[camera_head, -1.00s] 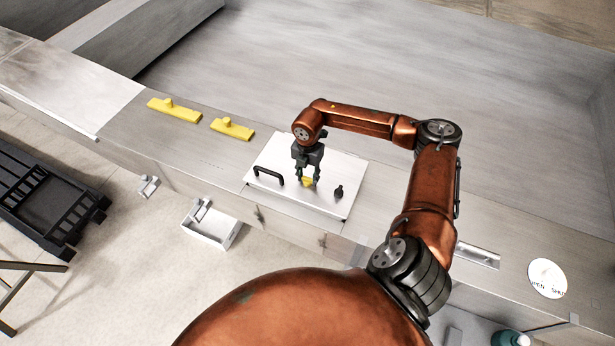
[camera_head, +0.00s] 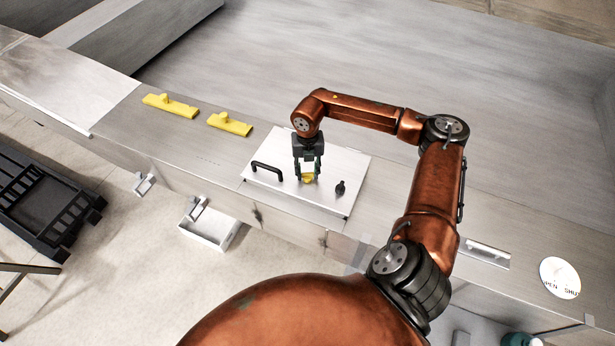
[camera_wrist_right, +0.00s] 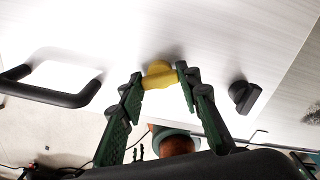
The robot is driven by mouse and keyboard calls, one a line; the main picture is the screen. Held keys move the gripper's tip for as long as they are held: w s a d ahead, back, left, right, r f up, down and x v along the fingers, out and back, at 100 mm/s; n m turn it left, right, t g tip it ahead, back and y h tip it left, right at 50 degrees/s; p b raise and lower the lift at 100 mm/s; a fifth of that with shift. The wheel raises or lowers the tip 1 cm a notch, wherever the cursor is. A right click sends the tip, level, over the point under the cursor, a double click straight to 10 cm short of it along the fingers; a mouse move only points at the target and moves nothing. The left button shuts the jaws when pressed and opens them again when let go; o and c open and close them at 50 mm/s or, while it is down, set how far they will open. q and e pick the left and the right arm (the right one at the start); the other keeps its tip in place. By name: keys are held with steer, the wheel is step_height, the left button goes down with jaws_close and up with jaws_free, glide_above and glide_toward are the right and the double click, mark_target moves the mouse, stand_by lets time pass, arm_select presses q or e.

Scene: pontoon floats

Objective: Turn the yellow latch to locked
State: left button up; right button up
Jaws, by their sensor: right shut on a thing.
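The yellow latch (camera_head: 307,180) is a small knob on a white square panel (camera_head: 338,198), between a black handle and a black knob. It also shows in the right wrist view (camera_wrist_right: 158,77), where its upper part is rounded. My right gripper (camera_head: 307,174) points down at the panel, its two green-black fingers on either side of the latch, shut on it. The fingers partly cover the latch in the head view, so its exact angle is hard to tell. My left gripper is not in view.
The black handle (camera_head: 267,169) and black knob (camera_head: 340,188) stand close on either side. Two yellow blocks with stubs (camera_head: 170,106) (camera_head: 229,125) lie farther left on the metal deck. A white disc with partly legible lettering (camera_head: 560,277) sits at right. An open white box (camera_head: 210,232) hangs below the deck edge.

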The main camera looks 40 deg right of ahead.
steer(key=n+b, duration=0.5)
steer(key=n, duration=0.1)
steer(key=shift+f, duration=0.1)
steer(key=n+b, duration=0.1)
steer(key=n, duration=0.2)
steer(key=shift+n+b, duration=0.95)
steer(key=shift+n, duration=0.55)
steer(key=shift+r, duration=0.2)
steer(key=o, duration=1.2)
steer(key=shift+c, duration=0.2)
